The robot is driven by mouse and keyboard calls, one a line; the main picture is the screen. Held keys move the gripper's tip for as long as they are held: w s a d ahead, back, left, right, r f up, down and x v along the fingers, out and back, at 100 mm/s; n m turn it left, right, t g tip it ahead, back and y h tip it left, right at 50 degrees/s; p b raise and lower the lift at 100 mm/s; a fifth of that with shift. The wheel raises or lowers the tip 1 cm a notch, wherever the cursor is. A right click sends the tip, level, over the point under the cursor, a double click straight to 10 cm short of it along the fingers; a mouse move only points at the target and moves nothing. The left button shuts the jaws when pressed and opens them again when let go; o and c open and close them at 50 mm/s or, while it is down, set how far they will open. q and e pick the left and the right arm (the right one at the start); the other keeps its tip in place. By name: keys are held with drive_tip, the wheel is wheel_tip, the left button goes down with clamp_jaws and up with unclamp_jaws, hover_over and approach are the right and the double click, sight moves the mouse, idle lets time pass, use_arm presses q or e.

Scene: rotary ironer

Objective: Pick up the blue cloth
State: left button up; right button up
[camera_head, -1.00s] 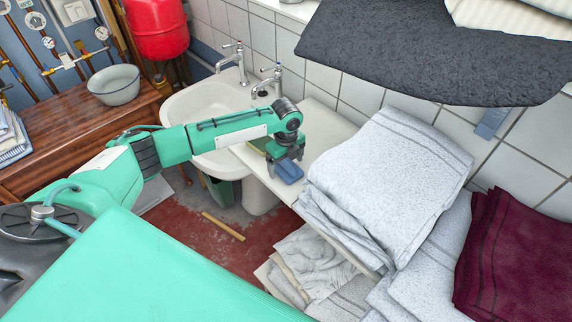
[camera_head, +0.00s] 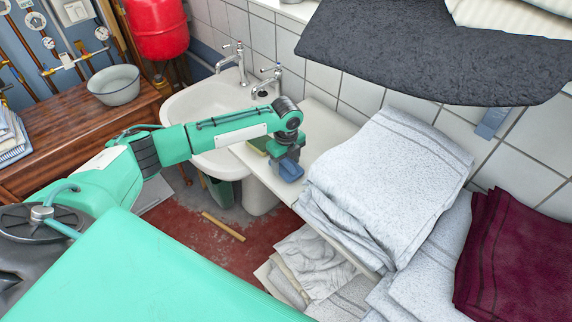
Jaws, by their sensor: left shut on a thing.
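The small blue cloth (camera_head: 289,170) is at the fingertips of my left gripper (camera_head: 284,162), above or on the white shelf (camera_head: 322,125) beside the sink. The gripper points down and is shut on the cloth. Its fingers hide part of the cloth, and I cannot tell whether the cloth is clear of the shelf. My right gripper is not in view.
A grey-white towel stack (camera_head: 390,180) stands close to the right of my left gripper. A green and yellow item (camera_head: 258,146) lies behind it. The sink (camera_head: 205,105) is at the left. A dark padded board (camera_head: 430,60) overhangs the upper right.

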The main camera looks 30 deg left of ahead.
sight(286, 161)
use_arm(q)
wheel_tip(286, 161, up, 19)
drive_tip(key=b, duration=0.3)
drive_tip(key=shift+b, duration=0.35)
drive_tip(key=o, duration=0.4)
drive_tip(key=shift+c, duration=1.5)
